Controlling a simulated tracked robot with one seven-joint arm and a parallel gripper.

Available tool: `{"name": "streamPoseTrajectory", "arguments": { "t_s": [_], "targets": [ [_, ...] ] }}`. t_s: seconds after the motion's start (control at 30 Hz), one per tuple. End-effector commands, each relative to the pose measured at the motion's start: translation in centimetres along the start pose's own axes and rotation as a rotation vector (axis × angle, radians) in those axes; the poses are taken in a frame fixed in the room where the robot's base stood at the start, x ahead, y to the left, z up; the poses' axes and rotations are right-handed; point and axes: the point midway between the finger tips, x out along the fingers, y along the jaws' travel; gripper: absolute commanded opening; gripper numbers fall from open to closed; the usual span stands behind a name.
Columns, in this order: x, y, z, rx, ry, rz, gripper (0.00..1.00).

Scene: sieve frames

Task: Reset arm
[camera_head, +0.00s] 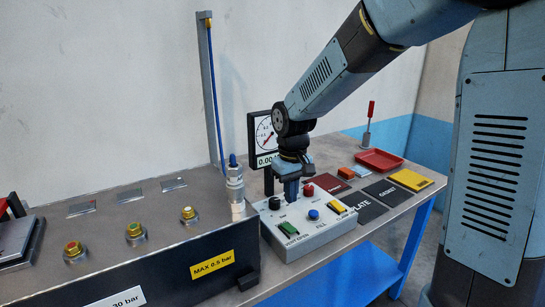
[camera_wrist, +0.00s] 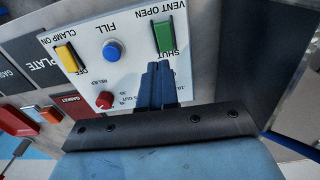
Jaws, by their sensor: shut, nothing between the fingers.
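My gripper (camera_head: 291,190) points down over the back part of the white control box in the head view, its fingers shut and empty. In the wrist view the shut fingers (camera_wrist: 156,85) show in front of the box's panel, beside the green switch. The control box (camera_head: 305,240) carries a green VENT switch (camera_head: 289,228), a blue FILL button (camera_head: 314,214), a yellow CLAMP switch (camera_head: 337,207), a red RELIEF knob (camera_head: 309,190) and a black knob (camera_head: 274,203). The fingers hide part of the panel; I cannot tell whether they touch it.
A pressure gauge (camera_head: 264,132) stands behind the box. To the left is a dark metal tank (camera_head: 160,270) with several brass fittings and a tall post (camera_head: 209,90). To the right lie dark mats (camera_head: 364,208), a yellow pad (camera_head: 411,180) and a red tray (camera_head: 379,160).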

Motion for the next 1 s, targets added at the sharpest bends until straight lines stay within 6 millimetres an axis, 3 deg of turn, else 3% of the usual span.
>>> {"name": "streamPoseTrajectory", "arguments": {
  "t_s": [0.5, 1.0],
  "targets": [
    [-8.9, 4.4, 10.0, 0.218, 0.178, 0.103, 0.00],
    [-13.6, 5.7, 21.1, 0.428, 0.376, 0.126, 0.00]
  ]
}}
